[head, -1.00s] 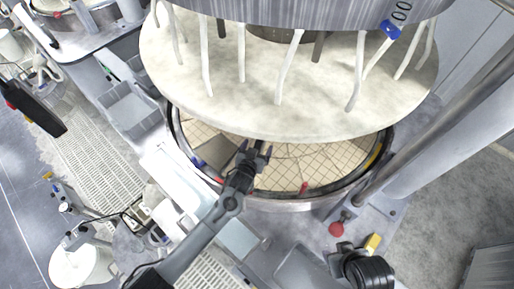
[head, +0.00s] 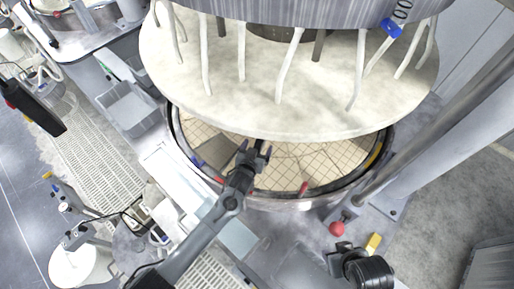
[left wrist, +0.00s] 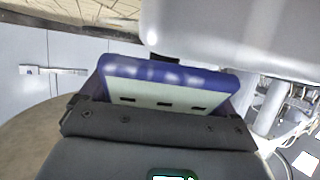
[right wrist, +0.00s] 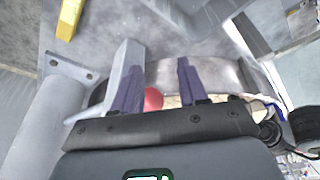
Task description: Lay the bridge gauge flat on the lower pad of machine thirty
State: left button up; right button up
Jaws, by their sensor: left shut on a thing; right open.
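My left gripper (head: 256,150) reaches over the lower pad (head: 310,165), a tan disc with a grid of lines, just under the front edge of the raised upper platen (head: 290,115). In the left wrist view, the left gripper (left wrist: 165,90) is shut on a wide blue block with a pale face and three dark slots (left wrist: 165,97), which I take as the bridge gauge. In the head view the gauge is mostly hidden by the gripper and platen; I cannot tell whether it touches the pad. My right gripper (right wrist: 155,85) is open and empty, near the machine's front right.
A red knob (head: 336,229) and a yellow piece (head: 374,243) are close to my right gripper. A dark grey square plate (head: 215,152) lies at the pad's left. The platen hangs low over the pad, with a thick post (head: 440,140) at right. A grey bin (head: 128,108) stands left.

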pick_arm(q)
jog(key=shift+r, duration=0.1)
jog(key=o, duration=1.2)
jog(key=shift+o, duration=0.2)
jog(key=b+v, duration=0.1)
jog(key=v, duration=0.8)
jog(key=shift+v, duration=0.8)
jog(key=shift+s, duration=0.1)
